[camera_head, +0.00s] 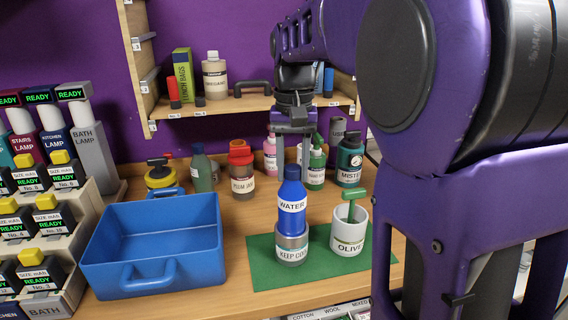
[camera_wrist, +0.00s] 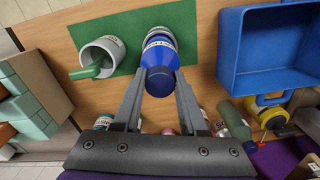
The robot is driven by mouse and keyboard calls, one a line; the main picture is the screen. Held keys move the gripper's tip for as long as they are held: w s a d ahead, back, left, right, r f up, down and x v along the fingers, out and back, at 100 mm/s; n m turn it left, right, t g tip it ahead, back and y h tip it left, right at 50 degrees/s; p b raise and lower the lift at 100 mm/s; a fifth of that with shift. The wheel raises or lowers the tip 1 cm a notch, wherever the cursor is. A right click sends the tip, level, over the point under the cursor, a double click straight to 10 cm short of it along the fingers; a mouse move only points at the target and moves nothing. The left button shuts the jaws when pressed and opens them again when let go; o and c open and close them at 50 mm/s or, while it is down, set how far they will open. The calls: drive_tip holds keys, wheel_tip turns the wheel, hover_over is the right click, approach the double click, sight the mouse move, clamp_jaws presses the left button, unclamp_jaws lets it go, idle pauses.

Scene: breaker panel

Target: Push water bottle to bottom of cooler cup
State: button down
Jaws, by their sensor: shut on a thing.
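The blue water bottle (camera_head: 292,190), with a white WATER label, stands upright in the grey cooler cup (camera_head: 291,251) labelled KEEP COOL. Its lower part is hidden inside the cup, so I cannot tell whether it touches the bottom. My gripper (camera_head: 292,166) comes down from above and is shut on the bottle's cap end. In the wrist view, the fingers (camera_wrist: 161,76) lie on either side of the bottle's blue top (camera_wrist: 160,84), and the cup's rim is mostly hidden behind the bottle.
A white OLIVE cup (camera_head: 349,232) with a green-handled tool stands right of the cooler cup on the green mat (camera_head: 262,275). An empty blue bin (camera_head: 150,245) is to the left. Several jars and bottles, including a plum jar (camera_head: 241,172), stand behind, under a wooden shelf (camera_head: 230,104).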

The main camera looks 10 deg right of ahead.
sight(292, 188)
drive_tip(key=shift+f+b, duration=1.4)
drive_tip(key=shift+f, duration=1)
drive_tip(key=shift+c, duration=1.8)
unclamp_jaws()
wheel_tip(292, 188, up, 17)
drive_tip(key=p, duration=0.4)
drive_tip(key=shift+r, duration=0.2)
